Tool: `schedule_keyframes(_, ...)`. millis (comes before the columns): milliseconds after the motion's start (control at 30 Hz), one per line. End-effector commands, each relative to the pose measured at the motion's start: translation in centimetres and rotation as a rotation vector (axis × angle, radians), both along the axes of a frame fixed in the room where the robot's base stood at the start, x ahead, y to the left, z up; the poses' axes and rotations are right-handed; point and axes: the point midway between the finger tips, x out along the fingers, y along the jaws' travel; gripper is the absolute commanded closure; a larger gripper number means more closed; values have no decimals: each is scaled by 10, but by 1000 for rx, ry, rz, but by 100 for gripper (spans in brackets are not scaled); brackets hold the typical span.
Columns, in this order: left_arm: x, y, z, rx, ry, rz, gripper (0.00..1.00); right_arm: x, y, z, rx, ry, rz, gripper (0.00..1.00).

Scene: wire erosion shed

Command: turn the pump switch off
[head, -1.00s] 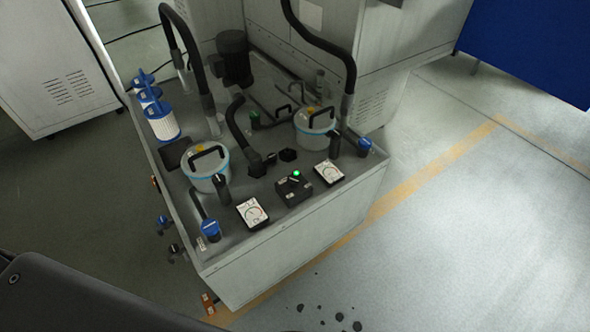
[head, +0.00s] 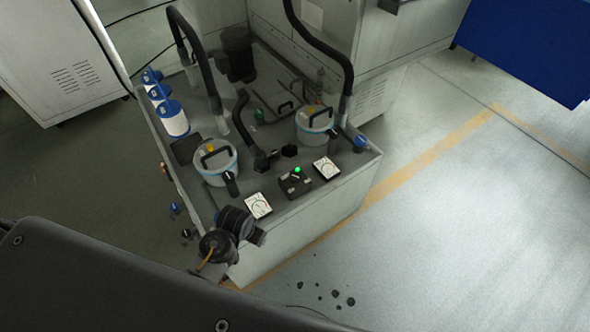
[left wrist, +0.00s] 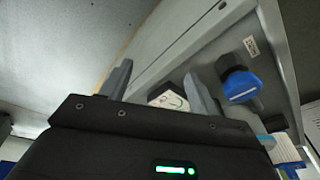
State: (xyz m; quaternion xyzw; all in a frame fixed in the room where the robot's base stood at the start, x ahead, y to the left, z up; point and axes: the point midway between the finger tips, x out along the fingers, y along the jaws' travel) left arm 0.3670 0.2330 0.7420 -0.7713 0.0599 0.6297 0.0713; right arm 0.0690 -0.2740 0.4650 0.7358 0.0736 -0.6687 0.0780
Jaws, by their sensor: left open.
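The pump switch looks to be the black box (head: 294,182) with a lit green lamp on the front part of the tank top, between two white dial gauges (head: 258,206) (head: 326,167). Its lever position is too small to tell. My left gripper (head: 250,230) is over the tank's front left corner, left of the switch and apart from it. In the left wrist view its two fingers (left wrist: 160,88) are spread with nothing held; a white gauge shows beyond them. The switch box cannot be made out in that view. My right gripper is not in view.
A blue-handled valve (left wrist: 238,84) is close to the right finger in the left wrist view. Two filter canisters (head: 215,163) (head: 315,124), black hoses and blue-white filters (head: 172,118) stand on the tank. Floor at right is open, with dark spots (head: 336,294).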

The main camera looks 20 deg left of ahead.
Motion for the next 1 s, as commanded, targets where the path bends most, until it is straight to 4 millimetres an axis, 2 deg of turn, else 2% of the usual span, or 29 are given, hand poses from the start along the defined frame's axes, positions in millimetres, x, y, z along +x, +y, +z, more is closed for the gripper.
schedule_keyframes(33,15,-2,0,0,5,-1,39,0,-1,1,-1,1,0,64)
schedule_keyframes(167,48,-7,-1,2,27,-9,39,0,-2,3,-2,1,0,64)
schedule_keyframes(367,109,-20,8,1,68,-29,39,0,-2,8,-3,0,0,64)
schedule_keyframes(467,149,-30,21,2,93,-48,39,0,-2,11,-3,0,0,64)
schedule_keyframes(600,207,-47,53,4,139,-84,39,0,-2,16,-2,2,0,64)
schedule_keyframes(700,236,-57,77,9,166,-109,39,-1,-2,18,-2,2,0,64)
schedule_keyframes(800,253,-63,94,13,186,-126,39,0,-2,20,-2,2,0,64)
schedule_keyframes(1000,265,-68,106,16,199,-139,39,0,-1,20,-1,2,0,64)
